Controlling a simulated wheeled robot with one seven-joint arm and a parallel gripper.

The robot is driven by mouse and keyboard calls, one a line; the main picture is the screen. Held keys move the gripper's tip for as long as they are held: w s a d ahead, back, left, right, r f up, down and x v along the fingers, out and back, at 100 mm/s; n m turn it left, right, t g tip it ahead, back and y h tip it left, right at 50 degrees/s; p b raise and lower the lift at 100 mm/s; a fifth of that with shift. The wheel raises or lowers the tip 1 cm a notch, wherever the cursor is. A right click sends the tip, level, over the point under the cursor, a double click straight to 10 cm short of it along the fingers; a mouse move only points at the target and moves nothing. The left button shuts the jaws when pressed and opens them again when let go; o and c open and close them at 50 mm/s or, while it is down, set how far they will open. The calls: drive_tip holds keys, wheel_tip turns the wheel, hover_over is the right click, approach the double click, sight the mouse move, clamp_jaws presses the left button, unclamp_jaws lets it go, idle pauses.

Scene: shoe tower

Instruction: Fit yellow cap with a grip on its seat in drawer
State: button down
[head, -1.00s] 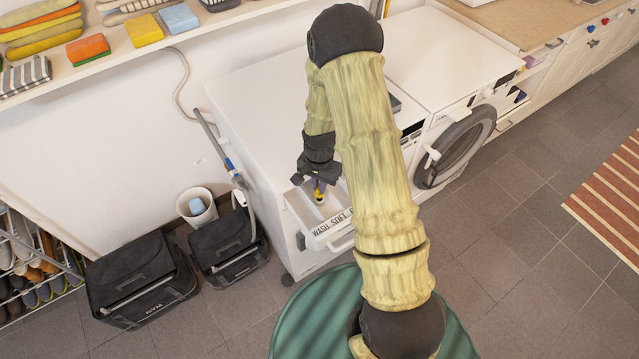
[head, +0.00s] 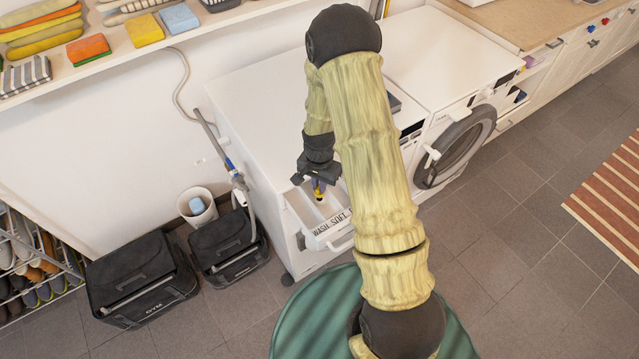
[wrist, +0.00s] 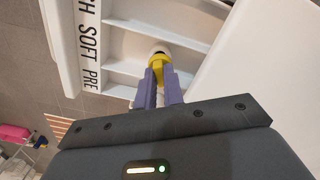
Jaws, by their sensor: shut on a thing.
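My gripper (wrist: 160,88) is shut on the yellow cap (wrist: 157,60), its purple fingers on both sides of the grip. The cap also shows small in the head view (head: 319,194), below my gripper (head: 319,186). The white drawer (head: 329,235) is pulled out of the left machine and carries the letters WASH, SOFT and PRE on its front. In the wrist view, the drawer (wrist: 118,67) has several compartments split by white walls. The cap is over the drawer near a round pale spot. I cannot tell whether the cap touches it.
The white machine top (head: 262,95) stands behind the drawer. Two black bags (head: 140,280) and a white bin (head: 195,208) stand on the floor at left.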

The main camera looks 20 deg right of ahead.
drive_tip(key=shift+f+b, duration=0.9)
drive_tip(key=shift+f, duration=0.4)
drive_tip(key=c, duration=1.4)
unclamp_jaws()
drive_tip(key=shift+c, duration=0.2)
wheel_tip(320, 180, up, 18)
drive_tip(key=b, duration=0.1)
drive_tip(key=shift+f, duration=0.25)
drive_tip(key=s+r+n+t, duration=0.1)
drive_tip(key=s+n, duration=0.1)
drive_tip(key=s, duration=0.2)
drive_tip(key=s+r+n+p, duration=0.1)
drive_tip(key=s+r+n, duration=0.1)
drive_tip(key=s, duration=0.3)
drive_tip(key=s+r+n+t, duration=0.1)
drive_tip(key=s+r+n, duration=0.1)
drive_tip(key=s+n, duration=0.2)
drive_tip(key=shift+s+r+t, duration=0.25)
drive_tip(key=shift+s+t, duration=0.05)
drive_tip(key=shift+s, duration=0.35)
